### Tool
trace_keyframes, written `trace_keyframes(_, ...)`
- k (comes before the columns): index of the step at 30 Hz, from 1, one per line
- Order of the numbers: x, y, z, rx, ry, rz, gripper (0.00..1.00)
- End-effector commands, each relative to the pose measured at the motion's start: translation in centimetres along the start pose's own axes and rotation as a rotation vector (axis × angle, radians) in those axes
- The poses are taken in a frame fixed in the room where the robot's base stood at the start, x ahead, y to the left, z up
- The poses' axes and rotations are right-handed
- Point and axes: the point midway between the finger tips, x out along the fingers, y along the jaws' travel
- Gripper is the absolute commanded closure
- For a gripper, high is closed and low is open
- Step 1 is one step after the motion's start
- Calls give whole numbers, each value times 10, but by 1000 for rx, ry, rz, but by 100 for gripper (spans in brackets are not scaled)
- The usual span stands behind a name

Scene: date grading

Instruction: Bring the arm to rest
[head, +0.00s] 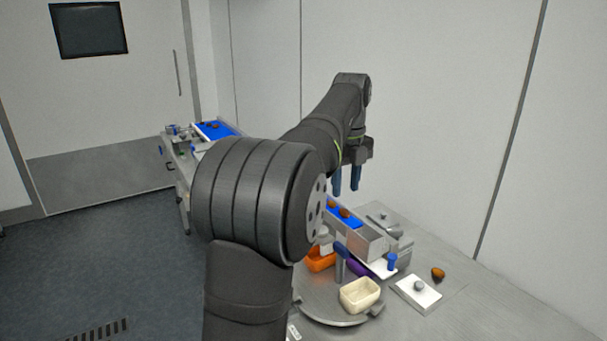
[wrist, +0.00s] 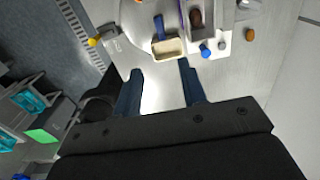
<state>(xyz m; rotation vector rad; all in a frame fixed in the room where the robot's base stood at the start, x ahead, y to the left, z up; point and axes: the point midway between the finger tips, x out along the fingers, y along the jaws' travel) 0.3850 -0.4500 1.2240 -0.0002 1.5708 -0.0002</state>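My gripper (head: 346,181) hangs in the air above the conveyor area, at the end of my raised dark arm. Its two blue fingers point down and stand apart with nothing between them. In the wrist view my gripper (wrist: 158,85) is also open, with bare table surface showing between the fingers. The fingers touch nothing.
A blue conveyor with dates (head: 345,213) runs to the steel table. A cream bin (head: 360,294) and an orange bin (head: 320,262) sit on a round turntable (head: 331,316). A white plate (head: 416,293) and a lone date (head: 438,273) lie at right.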

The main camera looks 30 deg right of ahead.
Motion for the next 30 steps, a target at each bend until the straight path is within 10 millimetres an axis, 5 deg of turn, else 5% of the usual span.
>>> trace_keyframes(11,12,0,0,0,1,1,62)
trace_keyframes(30,135,0,0,0,2,3,62)
